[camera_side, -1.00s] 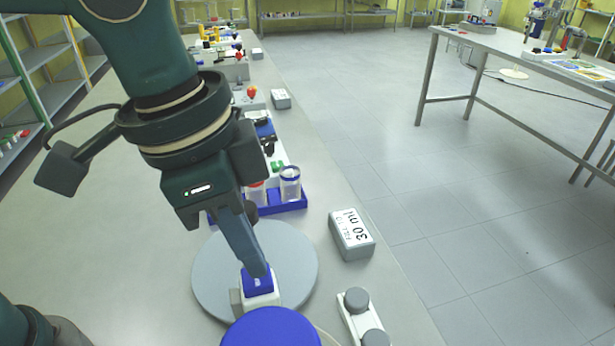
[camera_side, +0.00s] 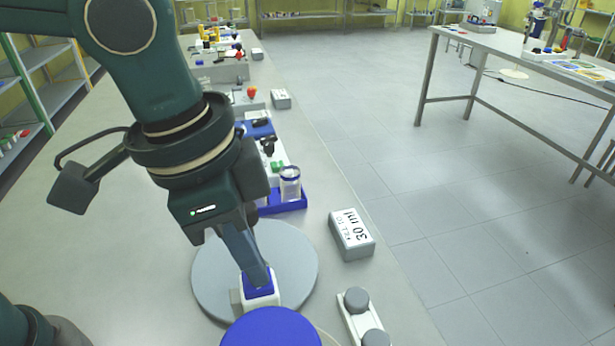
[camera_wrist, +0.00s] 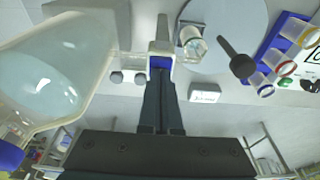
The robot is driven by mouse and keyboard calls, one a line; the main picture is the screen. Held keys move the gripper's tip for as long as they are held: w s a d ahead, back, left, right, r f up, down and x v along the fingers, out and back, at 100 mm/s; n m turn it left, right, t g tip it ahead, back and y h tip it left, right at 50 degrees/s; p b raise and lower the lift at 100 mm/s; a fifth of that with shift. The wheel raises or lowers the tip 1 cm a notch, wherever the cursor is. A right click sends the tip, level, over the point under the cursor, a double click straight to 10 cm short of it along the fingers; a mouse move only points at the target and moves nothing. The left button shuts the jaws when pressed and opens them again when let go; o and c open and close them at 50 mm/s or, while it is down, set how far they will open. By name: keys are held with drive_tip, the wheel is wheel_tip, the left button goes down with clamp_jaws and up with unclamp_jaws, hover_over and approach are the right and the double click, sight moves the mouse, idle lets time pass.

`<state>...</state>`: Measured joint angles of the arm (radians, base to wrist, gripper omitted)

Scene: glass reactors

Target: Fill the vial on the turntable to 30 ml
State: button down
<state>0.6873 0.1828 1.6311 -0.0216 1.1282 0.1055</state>
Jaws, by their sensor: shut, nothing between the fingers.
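The grey turntable (camera_side: 215,277) is a flat round disc on the bench. It also shows in the wrist view (camera_wrist: 225,14). A small clear vial (camera_wrist: 193,43) stands on it near its edge; the arm hides it in the side view. A white block with a blue top (camera_side: 258,287) is at the turntable's front edge. My gripper (camera_side: 264,272) is shut and empty, its tips at the blue top, apparently touching. In the wrist view, a large glass vessel (camera_wrist: 55,70) with pale liquid is at left. Its blue lid (camera_side: 270,328) appears in the side view foreground. The vial's level is unclear.
A blue rack (camera_side: 285,207) with vials stands behind. A dark knobbed post (camera_wrist: 236,58) is beside the vial. More equipment lines the bench.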

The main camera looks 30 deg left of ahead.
wheel_tip(320, 180, up, 7)
idle(0.8)
idle(0.5)
drive_tip(key=a+r+n+t, duration=0.2)
drive_tip(key=a+n, duration=0.3)
drive_tip(key=a, duration=0.7)
drive_tip(key=s+a+f+n+t+y, duration=0.1)
drive_tip(key=s+a+f+n, duration=0.3)
drive_tip(key=f, duration=0.5)
drive_tip(key=shift+s+a+f+t+y, duration=0.25)
drive_tip(key=shift+a+t, duration=0.25)
drive_tip(key=shift+a, duration=0.75)
